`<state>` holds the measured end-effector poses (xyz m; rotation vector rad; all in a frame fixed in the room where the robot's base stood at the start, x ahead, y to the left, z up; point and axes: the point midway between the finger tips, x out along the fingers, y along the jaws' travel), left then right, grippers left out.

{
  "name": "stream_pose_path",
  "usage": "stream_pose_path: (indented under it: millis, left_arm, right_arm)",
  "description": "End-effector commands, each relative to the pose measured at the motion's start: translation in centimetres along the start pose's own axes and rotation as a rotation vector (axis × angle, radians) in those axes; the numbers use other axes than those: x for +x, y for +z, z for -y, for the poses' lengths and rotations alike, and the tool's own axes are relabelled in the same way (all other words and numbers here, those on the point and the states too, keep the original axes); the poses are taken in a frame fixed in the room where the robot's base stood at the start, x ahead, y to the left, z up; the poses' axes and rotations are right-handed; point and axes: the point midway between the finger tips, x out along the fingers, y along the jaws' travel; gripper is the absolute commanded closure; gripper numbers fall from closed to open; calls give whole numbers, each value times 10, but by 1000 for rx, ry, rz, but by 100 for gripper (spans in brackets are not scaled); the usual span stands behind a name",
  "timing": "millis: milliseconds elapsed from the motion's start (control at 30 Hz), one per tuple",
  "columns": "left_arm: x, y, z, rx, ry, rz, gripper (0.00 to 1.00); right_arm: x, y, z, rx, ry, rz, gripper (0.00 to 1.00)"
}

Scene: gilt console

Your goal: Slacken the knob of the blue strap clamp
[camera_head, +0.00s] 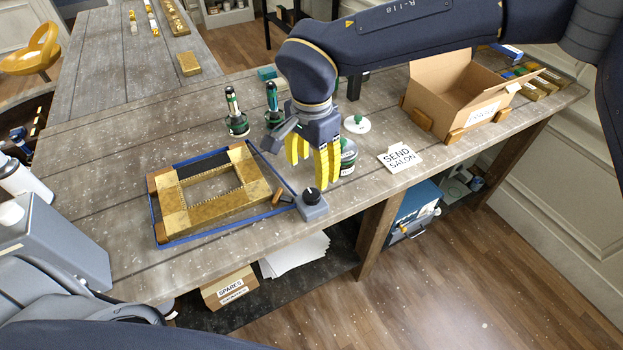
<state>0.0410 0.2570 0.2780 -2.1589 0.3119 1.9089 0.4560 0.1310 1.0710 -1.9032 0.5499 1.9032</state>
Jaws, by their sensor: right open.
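The blue strap clamp (220,231) runs as a blue band around a gilt frame (245,205) lying on the grey plank table. Its grey block with a black knob (311,196) sits at the frame's right corner, near the table's front edge. My right gripper (311,172) has yellow fingers, is open, and points down just above and behind the knob. Nothing shows between its fingers, and I cannot tell whether a fingertip touches the knob. My left gripper is not in view.
Bottles (236,112) stand behind the frame, and a jar (348,158) stands close to the right of my gripper. A card (400,157) reading "SEND SALON" lies further right. An open cardboard box (455,95) stands at the back right.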

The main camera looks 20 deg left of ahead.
Motion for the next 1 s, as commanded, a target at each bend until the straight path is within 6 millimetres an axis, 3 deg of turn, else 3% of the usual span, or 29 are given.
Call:
stream_pose_path:
  millis: [300,833,933,1000]
  left_arm:
    - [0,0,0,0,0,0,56]
    - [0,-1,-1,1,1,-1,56]
    - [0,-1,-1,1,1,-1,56]
    - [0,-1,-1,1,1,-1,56]
  right_arm:
    - [-27,0,0,0,0,0,41]
    - [-29,1,0,-1,-1,2,41]
    - [-25,10,1,-7,-7,35,41]
    - [-19,27,4,-15,-21,92,41]
